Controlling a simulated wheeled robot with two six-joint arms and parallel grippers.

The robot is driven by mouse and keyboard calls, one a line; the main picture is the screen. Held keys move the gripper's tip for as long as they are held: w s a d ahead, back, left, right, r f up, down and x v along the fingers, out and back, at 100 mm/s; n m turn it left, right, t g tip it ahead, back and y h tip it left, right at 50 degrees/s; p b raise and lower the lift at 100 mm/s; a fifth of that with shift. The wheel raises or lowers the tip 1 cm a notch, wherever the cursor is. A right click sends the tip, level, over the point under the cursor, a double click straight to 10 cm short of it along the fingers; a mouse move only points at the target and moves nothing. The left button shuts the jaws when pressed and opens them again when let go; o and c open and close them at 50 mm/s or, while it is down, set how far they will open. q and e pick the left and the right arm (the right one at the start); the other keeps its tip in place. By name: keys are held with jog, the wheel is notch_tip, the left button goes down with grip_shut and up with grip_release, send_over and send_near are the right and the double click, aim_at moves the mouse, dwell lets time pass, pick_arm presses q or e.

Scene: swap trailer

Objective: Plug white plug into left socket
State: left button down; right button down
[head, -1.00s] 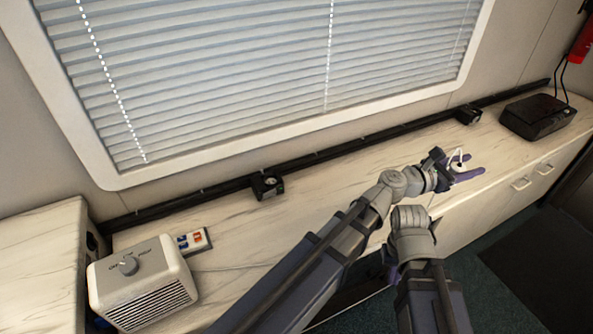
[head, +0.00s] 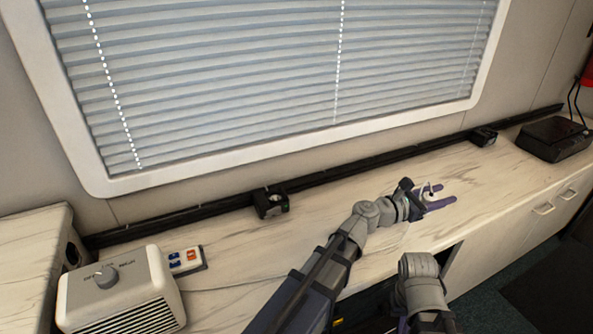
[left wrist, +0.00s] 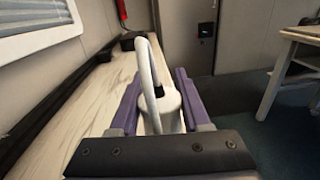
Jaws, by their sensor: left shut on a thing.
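The white plug (head: 428,191) is between the purple fingers of my left gripper (head: 438,198), which is shut on it above the counter. In the left wrist view the plug (left wrist: 164,105) stands between the fingers, with a thick white cable looping up from it; its prongs are hidden. The left socket (head: 271,202) is a small black box on the black wall rail, well to the left of the gripper. Another black socket (head: 484,137) is on the rail further right. My right gripper is not in view.
A black box (head: 553,138) stands at the far right. The counter between the sockets is mostly clear. A window with blinds is above.

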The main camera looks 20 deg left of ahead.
pick_arm(q)
jog(key=a+n+t+y, duration=0.2)
jog(key=a, duration=2.1)
jog(key=shift+n+t+y, duration=0.4)
jog(key=shift+n+y, duration=0.1)
jog(key=shift+y, duration=0.4)
jog(key=s+a, duration=0.2)
jog(key=a, duration=0.4)
jog(key=s+a, duration=0.2)
jog(key=a, duration=0.4)
jog(key=s+a, duration=0.2)
jog(key=a, duration=0.4)
jog(key=shift+f, duration=0.15)
jog(key=shift+f, duration=0.1)
jog(key=shift+f+b, duration=1.6)
jog(key=shift+b, duration=0.25)
jog(key=shift+s+f+b, duration=0.1)
jog(key=shift+f+b, duration=0.35)
jog(key=shift+c, duration=1.4)
grip_release()
